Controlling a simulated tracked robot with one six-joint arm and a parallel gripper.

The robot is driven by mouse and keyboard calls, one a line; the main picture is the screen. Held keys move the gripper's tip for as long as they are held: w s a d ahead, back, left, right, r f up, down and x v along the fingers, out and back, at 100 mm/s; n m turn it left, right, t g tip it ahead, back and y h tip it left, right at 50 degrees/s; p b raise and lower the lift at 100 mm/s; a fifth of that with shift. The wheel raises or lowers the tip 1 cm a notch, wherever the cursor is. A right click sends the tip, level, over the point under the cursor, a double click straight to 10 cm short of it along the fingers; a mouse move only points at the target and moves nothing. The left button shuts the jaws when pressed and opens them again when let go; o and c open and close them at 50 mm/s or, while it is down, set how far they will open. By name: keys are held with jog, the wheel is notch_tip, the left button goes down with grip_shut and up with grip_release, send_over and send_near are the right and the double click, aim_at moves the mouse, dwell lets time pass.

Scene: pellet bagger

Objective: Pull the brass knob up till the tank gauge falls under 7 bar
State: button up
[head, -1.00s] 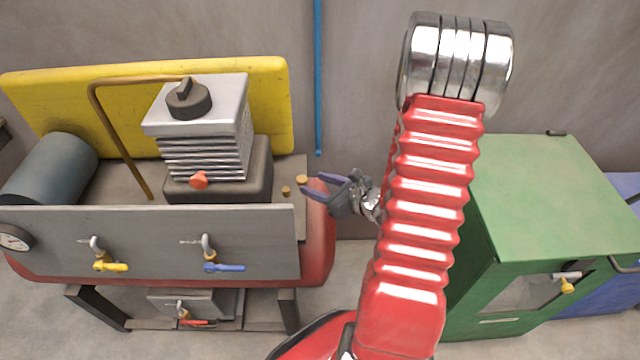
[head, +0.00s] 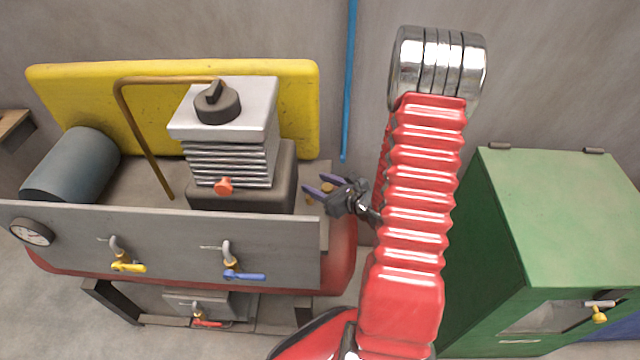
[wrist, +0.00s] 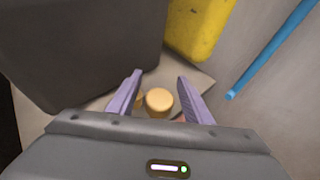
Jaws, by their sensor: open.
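The brass knob (wrist: 159,101) is a short round cap at the right end of the compressor's deck. In the wrist view it lies between the two purple fingers of my gripper (wrist: 160,78), with a gap on each side. In the head view my gripper (head: 316,184) is open over the deck end and partly covers the knob. A second small brass piece (wrist: 138,102) is half hidden behind the left finger. The tank gauge (head: 31,232) is a round white dial at the left end of the grey panel; its reading is too small to tell.
A finned pump block (head: 228,160) with a red knob (head: 224,186) stands left of my gripper. The panel carries a yellow-handled valve (head: 127,266) and a blue-handled valve (head: 243,275). A blue pipe (head: 348,90) runs down the wall. A green cabinet (head: 570,220) stands right.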

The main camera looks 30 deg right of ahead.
jog(key=c, duration=1.1)
jog(key=shift+r, duration=0.95)
dwell(0.4)
jog(key=o, duration=1.1)
jog(key=shift+f, duration=0.1)
jog(key=shift+s, duration=0.1)
